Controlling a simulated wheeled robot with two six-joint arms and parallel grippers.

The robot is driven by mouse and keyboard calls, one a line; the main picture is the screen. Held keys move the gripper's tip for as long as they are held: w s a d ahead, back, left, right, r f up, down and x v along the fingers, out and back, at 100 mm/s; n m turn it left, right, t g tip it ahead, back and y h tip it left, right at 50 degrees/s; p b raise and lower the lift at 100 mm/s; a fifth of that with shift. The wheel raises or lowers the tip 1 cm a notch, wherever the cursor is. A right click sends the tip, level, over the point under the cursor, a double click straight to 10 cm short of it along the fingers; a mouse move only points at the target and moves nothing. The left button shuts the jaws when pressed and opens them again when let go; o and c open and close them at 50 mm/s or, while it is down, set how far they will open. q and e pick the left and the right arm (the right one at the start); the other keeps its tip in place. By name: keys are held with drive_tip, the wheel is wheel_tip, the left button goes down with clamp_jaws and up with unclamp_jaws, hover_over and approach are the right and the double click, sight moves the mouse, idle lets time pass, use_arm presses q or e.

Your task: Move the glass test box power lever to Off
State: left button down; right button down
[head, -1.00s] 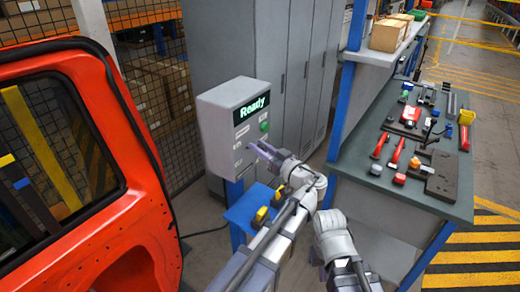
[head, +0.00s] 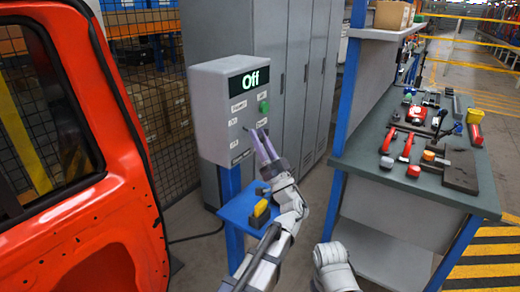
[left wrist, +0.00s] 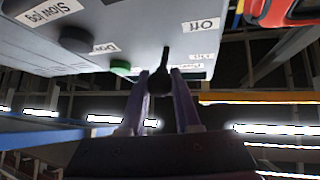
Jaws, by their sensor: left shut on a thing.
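The glass test box (head: 220,122) is a grey cabinet on a blue post, and its green display (head: 249,83) reads "Off". The black power lever (left wrist: 159,78) shows in the left wrist view, between my left fingers and close to an "Off" label (left wrist: 201,25). My left gripper (head: 257,132) reaches the lower right of the box's front and is shut on the lever. In the head view the fingers mostly hide the lever. A green button (head: 264,106) sits above the fingers. My right arm (head: 333,268) shows at the bottom, but its gripper is out of view.
A blue stand (head: 238,209) with a yellow-and-black item (head: 261,211) is just below my left gripper. An orange-red car door (head: 95,235) stands close on the left. A workbench (head: 390,185) with several tools is on the right. Grey lockers (head: 290,60) rise behind the box.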

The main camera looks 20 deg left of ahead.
use_arm(q)
drive_tip(key=shift+a+f+m+t+b, duration=0.1)
drive_tip(key=shift+f+m+t+b, duration=0.2)
drive_tip(key=shift+m+t+b, duration=0.35)
drive_tip(key=c, duration=0.6)
unclamp_jaws()
drive_tip(key=b+v, duration=0.6)
drive_tip(key=v, duration=0.1)
drive_tip(key=shift+s+f, duration=0.1)
drive_tip(key=shift+f, duration=0.25)
